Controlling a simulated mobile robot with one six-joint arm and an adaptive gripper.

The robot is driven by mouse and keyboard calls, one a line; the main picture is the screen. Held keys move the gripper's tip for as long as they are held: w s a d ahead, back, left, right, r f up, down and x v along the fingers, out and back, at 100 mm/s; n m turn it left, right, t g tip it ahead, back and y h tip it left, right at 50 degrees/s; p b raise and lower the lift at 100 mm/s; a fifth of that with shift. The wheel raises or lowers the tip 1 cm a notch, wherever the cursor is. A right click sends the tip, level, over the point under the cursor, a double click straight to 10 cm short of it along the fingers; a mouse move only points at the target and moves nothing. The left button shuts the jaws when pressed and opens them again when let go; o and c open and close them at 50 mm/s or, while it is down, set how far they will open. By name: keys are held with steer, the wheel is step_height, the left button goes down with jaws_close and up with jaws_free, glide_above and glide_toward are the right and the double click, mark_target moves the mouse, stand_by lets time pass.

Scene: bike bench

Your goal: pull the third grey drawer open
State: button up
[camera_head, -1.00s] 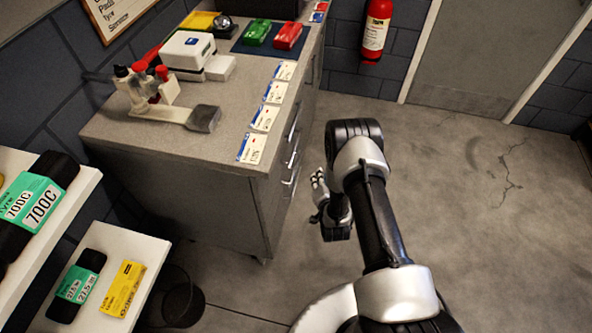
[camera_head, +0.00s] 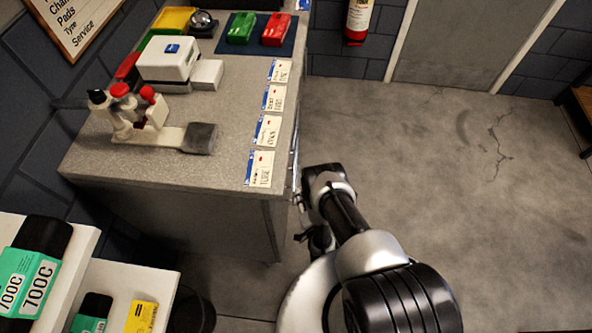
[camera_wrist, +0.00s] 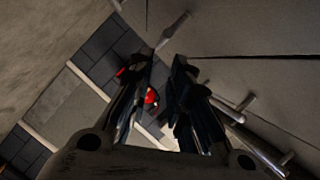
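The grey drawer cabinet (camera_head: 225,215) stands left of my arm in the head view, its drawer side almost edge-on. In the wrist view its grey drawer fronts (camera_wrist: 255,30) fill the right side, with a dark gap between two of them. A bar handle (camera_wrist: 174,30) lies just beyond my fingertips, and other bar handles (camera_wrist: 222,107) show at the lower right. I cannot tell which is the third drawer. My gripper (camera_wrist: 166,62) is open, its fingers apart with nothing between them. In the head view my gripper (camera_head: 316,238) is low beside the cabinet, partly hidden by my arm.
The worktop holds a white box (camera_head: 167,60), a clamp-like tool (camera_head: 160,130) and several price cards (camera_head: 261,168). White shelves (camera_head: 85,245) with tyre boxes stand at the lower left. The floor (camera_head: 430,160) to the right is clear up to the door.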

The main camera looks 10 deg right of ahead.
steer(key=b+x, duration=0.1)
steer(key=x, duration=1.1)
steer(key=shift+b, duration=0.4)
jaws_close()
